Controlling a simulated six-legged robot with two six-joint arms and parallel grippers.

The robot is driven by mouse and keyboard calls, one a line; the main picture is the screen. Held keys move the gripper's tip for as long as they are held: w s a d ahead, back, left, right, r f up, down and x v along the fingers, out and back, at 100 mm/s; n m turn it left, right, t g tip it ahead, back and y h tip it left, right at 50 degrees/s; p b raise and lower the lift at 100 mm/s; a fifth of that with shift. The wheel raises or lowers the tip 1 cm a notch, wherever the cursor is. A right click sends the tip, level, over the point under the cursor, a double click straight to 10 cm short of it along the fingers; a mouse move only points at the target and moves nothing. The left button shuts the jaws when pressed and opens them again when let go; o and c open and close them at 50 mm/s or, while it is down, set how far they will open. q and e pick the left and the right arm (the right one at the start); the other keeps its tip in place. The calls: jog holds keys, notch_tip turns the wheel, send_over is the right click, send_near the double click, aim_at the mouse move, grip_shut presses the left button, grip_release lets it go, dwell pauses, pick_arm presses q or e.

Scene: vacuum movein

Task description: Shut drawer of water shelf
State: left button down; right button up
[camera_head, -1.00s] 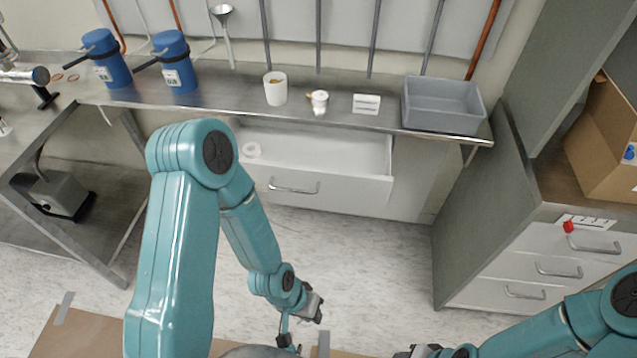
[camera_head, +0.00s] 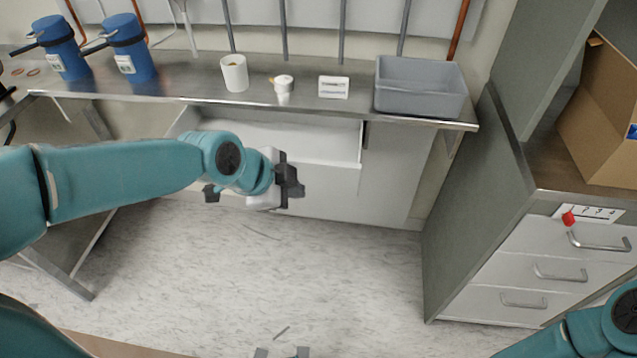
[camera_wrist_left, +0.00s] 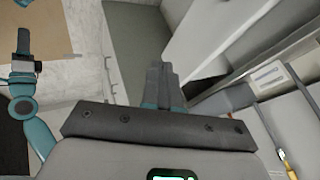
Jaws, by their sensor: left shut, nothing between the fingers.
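The white drawer (camera_head: 335,185) under the metal shelf (camera_head: 345,108) stands pulled out, with its inside showing from above. My left gripper (camera_head: 288,186) is in front of the drawer's front and hides its handle and part of the left side. Whether it touches the front cannot be told. In the left wrist view its dark fingers (camera_wrist_left: 163,85) are together, with nothing between them, beside a pale panel. My right gripper (camera_head: 282,352) is only partly in view at the bottom edge, far from the drawer; its jaw opening is unclear.
On the shelf stand two blue flasks (camera_head: 128,50), a white cup (camera_head: 234,73), a small white pot (camera_head: 283,84), a label card (camera_head: 333,87) and a grey bin (camera_head: 422,88). A grey cabinet (camera_head: 475,210) with closed drawers stands at the right. The floor (camera_head: 300,280) before the drawer is clear.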

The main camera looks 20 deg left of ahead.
aim_at(324, 187)
pick_arm(q)
jog(key=shift+w+d+f, duration=0.1)
jog(key=shift+w+f, duration=0.9)
jog(key=shift+w, duration=0.3)
jog(key=shift+w+d+f, duration=0.1)
jog(key=shift+w+f, duration=0.95)
jog(key=shift+w, duration=0.3)
jog(key=shift+w+d+f, duration=0.1)
jog(key=shift+w+f, duration=0.9)
jog(key=shift+w, duration=0.3)
